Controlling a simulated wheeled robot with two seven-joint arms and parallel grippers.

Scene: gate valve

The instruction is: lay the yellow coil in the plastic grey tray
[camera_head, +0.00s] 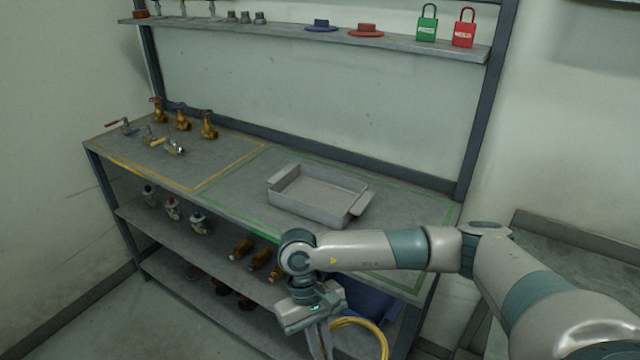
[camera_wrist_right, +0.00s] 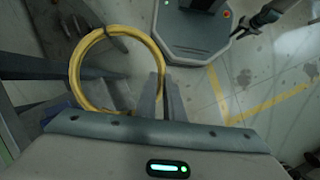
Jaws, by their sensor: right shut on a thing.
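The grey plastic tray (camera_head: 303,207) sits empty on the bench top, inside a green outline. My right gripper (camera_head: 320,345) hangs in front of the bench, lower than the tray and pointing down. It is shut on the yellow coil (camera_head: 381,340), whose ring shows partly at the bottom edge of the head view. In the right wrist view the coil (camera_wrist_right: 76,75) is a whole ring, its right side at the fingers (camera_wrist_right: 163,100). My left gripper is not in the head view. A dark end of what seems my left arm (camera_wrist_right: 262,18) shows at the wrist view's top right, its jaws unclear.
Several valves (camera_head: 182,122) stand on the bench's left part, inside an orange outline. An upper shelf (camera_head: 290,33) holds padlocks and flanges. Lower shelves (camera_head: 160,220) hold more fittings, and a blue bin (camera_head: 365,300) is beneath the bench. The bench around the tray is clear.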

